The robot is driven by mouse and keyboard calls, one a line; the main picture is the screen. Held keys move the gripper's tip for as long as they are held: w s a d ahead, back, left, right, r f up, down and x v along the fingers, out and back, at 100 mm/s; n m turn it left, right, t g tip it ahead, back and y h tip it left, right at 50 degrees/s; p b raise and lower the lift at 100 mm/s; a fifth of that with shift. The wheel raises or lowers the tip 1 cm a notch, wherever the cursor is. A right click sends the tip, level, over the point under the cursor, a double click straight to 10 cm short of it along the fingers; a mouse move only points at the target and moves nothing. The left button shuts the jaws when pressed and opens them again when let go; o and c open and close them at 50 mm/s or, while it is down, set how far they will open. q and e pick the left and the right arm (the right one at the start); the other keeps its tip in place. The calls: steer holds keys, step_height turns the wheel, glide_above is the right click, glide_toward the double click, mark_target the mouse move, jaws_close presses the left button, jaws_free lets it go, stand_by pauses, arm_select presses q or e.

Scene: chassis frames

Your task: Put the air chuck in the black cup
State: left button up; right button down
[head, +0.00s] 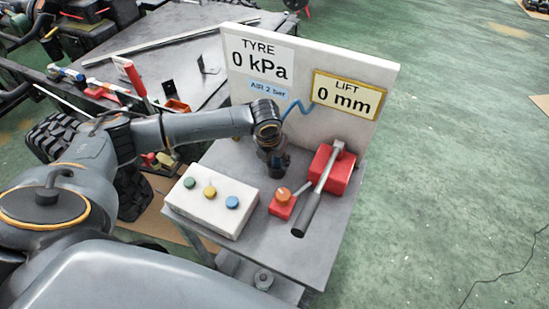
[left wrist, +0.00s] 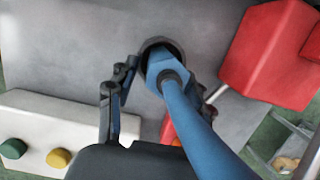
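My left gripper (head: 272,152) points down over the grey cart top, at the black cup (head: 279,168). In the left wrist view the cup's dark round rim (left wrist: 152,44) shows behind the blue air chuck (left wrist: 158,68). The chuck's hexagonal body overlaps the cup's opening; its lower end is hidden, so I cannot tell how deep it sits. The fingers of the left gripper (left wrist: 166,80) stand apart on either side of the chuck, with a visible gap at the left finger. In the head view the gripper hides the chuck. My right gripper is out of view.
A white button box (head: 215,205) stands left of the cup. A red block with a grey lever (head: 318,187) stands right, and a small red valve with an orange knob (head: 283,203) in front. A white panel (head: 310,75) rises behind; a blue hose (head: 297,107) hangs there.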

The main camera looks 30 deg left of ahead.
arm_select(q)
steer(key=v, duration=1.2)
steer(key=shift+b, duration=0.45)
